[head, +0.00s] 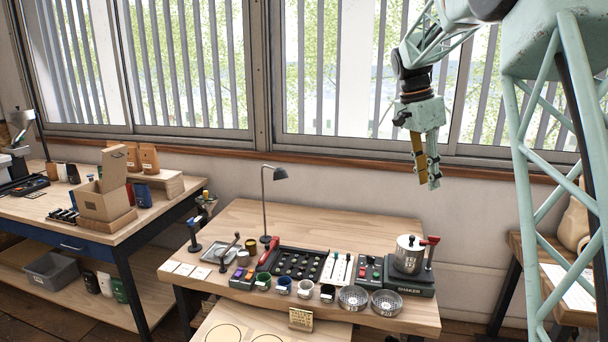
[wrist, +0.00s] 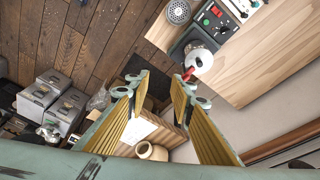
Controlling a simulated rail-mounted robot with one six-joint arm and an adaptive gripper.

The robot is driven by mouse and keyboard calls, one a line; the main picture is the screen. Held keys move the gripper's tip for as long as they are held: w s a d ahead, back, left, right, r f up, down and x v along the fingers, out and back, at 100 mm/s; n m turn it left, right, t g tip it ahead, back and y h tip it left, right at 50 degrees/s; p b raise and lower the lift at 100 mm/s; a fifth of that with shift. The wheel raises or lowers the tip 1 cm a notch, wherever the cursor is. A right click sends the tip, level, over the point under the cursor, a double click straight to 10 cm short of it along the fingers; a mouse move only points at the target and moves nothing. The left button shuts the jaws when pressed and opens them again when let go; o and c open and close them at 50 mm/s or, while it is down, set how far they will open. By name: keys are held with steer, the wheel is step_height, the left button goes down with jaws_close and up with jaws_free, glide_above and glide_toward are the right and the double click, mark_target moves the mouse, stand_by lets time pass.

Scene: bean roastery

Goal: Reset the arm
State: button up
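My arm hangs from the upper right in the head view. My gripper (head: 427,180) points down in the air, above and behind the right end of the wooden workbench (head: 340,222), in front of the window. In the wrist view the two yellow-padded fingers of my gripper (wrist: 168,85) stand well apart. Nothing is held between them; floor, a side table and a pot show far below through the gap.
The bench carries a shaker (head: 408,255) with a metal canister, a dark tray (head: 290,264), several cups, two round sieves and a desk lamp (head: 279,174). A second table (head: 130,215) with an open cardboard box (head: 104,196) stands left. A clay pot (wrist: 151,151) sits right of the bench.

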steer(key=s+a+r+n+t+y, duration=0.1)
steer(key=s+a+r+n, duration=0.15)
steer(key=s, duration=0.65)
steer(key=s+a+r+n, duration=0.2)
steer(key=s+a+r, duration=0.1)
steer(key=s, duration=0.7)
steer(key=s+a+r+n+t+y, duration=0.1)
steer(key=s+a+r+n, duration=0.2)
steer(key=s, duration=0.6)
steer(key=s+a+f+n, duration=0.2)
steer(key=s+f, duration=0.1)
steer(key=s, duration=0.6)
steer(key=s+a+f+n+t, duration=0.1)
steer(key=s+a+f+n, duration=0.1)
steer(key=s, duration=0.8)
steer(key=s+a+f+n+y, duration=0.1)
steer(key=s+a+f+n, duration=0.1)
steer(key=s, duration=0.8)
steer(key=shift+s+a+f+n+t, duration=0.25)
steer(key=shift+a+f+n+t, duration=0.15)
steer(key=shift+f+n, duration=0.45)
steer(key=shift+f, duration=0.1)
